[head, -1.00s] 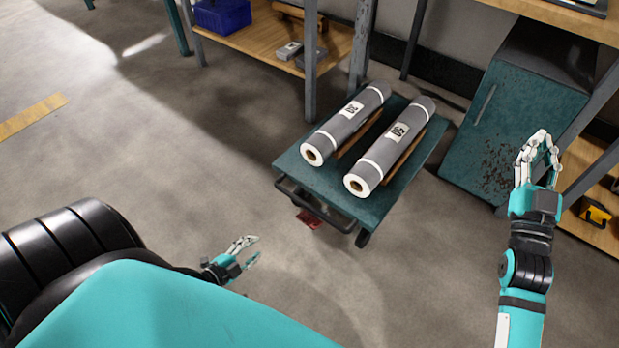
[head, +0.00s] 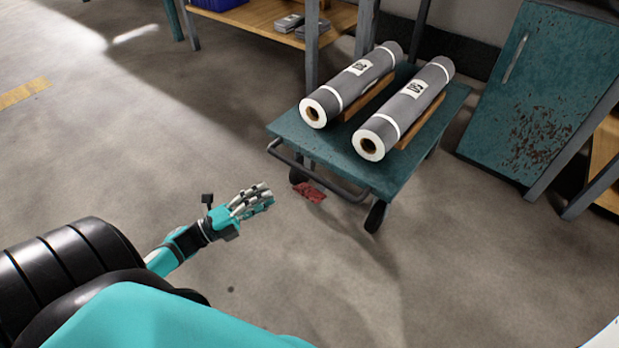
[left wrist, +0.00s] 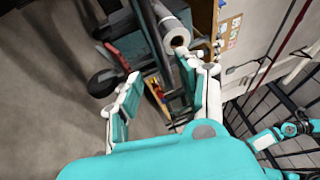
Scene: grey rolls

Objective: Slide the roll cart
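The roll cart (head: 425,130) has a teal deck and black wheels, with a dark handle bar (head: 320,174) along its near side. Two grey rolls, the left roll (head: 350,84) and the right roll (head: 404,108), lie side by side on wooden supports. My left gripper (head: 268,196) is left of the handle and short of it, apart from the cart. In the left wrist view its fingers (left wrist: 165,72) are spread with nothing between them, and a roll end and a wheel show beyond. A teal-and-white arm part at that view's right edge seems to be mine; its fingers are unclear.
A red object (head: 310,192) lies on the floor under the handle. A workbench with a wooden shelf (head: 275,38) stands behind the cart. A teal cabinet (head: 540,95) stands to the right. The floor left of the cart is clear.

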